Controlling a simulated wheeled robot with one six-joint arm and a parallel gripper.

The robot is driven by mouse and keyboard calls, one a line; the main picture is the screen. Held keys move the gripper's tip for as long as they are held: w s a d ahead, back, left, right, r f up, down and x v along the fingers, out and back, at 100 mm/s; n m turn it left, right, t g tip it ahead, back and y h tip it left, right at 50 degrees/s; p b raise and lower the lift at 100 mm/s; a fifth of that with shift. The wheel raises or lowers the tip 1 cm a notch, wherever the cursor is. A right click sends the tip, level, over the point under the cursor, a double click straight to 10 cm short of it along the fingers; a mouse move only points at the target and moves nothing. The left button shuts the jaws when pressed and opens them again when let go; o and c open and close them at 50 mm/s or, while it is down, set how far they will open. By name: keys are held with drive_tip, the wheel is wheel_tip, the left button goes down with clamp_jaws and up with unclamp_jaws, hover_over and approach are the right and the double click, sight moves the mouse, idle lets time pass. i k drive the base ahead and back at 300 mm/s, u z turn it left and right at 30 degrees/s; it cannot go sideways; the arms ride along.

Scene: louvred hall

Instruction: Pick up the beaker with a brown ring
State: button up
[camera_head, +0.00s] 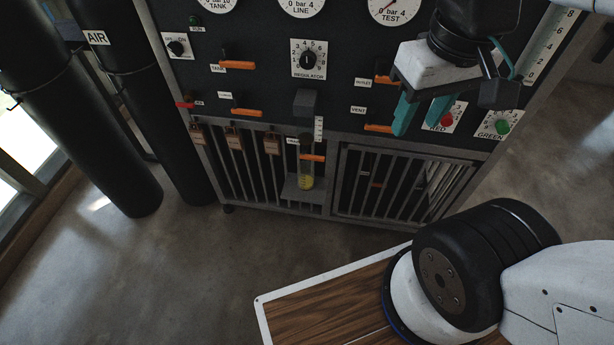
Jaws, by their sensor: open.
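No beaker with a brown ring can be made out in the head view. The only glass-like vessel I see is a narrow clear tube (306,170) with yellow at its bottom, upright on a small grey ledge at the front of the panel; no brown ring shows on it. My gripper (419,126) is at the upper right, in front of the dark panel (270,93). Its two teal fingers are apart and point down, with nothing seen between them. It is well to the right of the tube and higher in the picture.
Barred grilles (405,185) are below. Black AIR cylinders (85,120) stand left. The floor (190,265) ahead is clear.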

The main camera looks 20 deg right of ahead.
sight(306, 169)
drive_tip(key=u, duration=3)
drive_tip(key=k, duration=1.2)
drive_tip(key=z, duration=2.2)
